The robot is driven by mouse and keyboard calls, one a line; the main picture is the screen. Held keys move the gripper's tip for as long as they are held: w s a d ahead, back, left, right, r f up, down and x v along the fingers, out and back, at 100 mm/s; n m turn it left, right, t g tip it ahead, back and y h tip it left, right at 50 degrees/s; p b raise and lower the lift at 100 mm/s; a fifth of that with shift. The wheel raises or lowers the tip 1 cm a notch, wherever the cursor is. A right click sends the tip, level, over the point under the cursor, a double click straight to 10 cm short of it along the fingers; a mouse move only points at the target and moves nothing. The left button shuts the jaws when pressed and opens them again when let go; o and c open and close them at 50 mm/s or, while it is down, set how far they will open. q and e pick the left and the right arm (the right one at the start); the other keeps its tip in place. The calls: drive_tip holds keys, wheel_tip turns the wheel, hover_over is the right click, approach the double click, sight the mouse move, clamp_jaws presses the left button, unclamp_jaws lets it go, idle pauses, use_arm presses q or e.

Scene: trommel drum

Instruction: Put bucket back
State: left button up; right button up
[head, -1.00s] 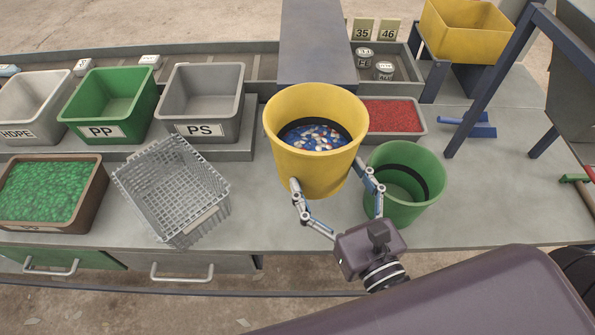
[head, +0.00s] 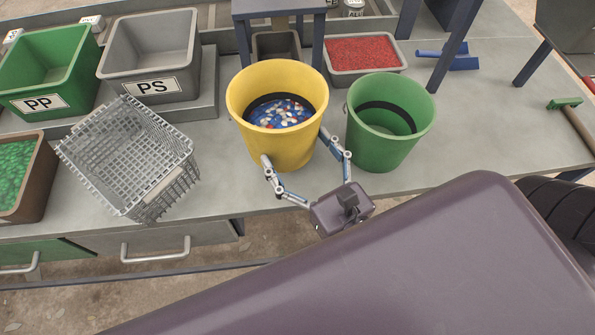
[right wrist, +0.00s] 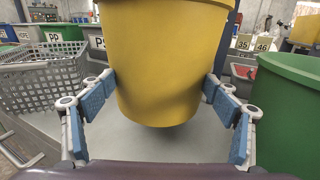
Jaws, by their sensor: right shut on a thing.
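A yellow bucket (head: 262,145) with a dark inner band holds blue, white and other coloured pieces. It is upright near the bench's front edge. My right gripper (head: 296,148) is shut on its lower wall, one finger on each side. In the right wrist view, the yellow bucket (right wrist: 165,70) sits between both fingers, with a shadow under its base. I cannot tell whether the base touches the bench (head: 335,185). My left gripper is not in view.
A green bucket (head: 385,148) stands close on the right. A grey wire basket (head: 130,160) is on the left. Behind are a dark frame (head: 280,8), a small dark bin (head: 275,45) and a tray of red pellets (head: 345,75). Bins labelled PP (head: 40,102) and PS (head: 155,87) stand back left.

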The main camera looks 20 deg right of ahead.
sight(298, 167)
drive_tip(key=shift+f, duration=0.65)
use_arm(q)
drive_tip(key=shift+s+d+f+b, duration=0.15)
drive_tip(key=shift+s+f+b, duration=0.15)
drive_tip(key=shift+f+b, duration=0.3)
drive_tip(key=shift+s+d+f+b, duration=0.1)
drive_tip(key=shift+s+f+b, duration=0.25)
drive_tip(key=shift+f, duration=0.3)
use_arm(e)
drive_tip(key=shift+f, duration=1.95)
drive_tip(key=shift+f, duration=0.1)
drive_tip(key=o, duration=1.6)
drive_tip(key=shift+f, duration=0.1)
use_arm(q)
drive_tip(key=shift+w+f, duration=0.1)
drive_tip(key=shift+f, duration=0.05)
use_arm(e)
drive_tip(key=shift+o, duration=0.2)
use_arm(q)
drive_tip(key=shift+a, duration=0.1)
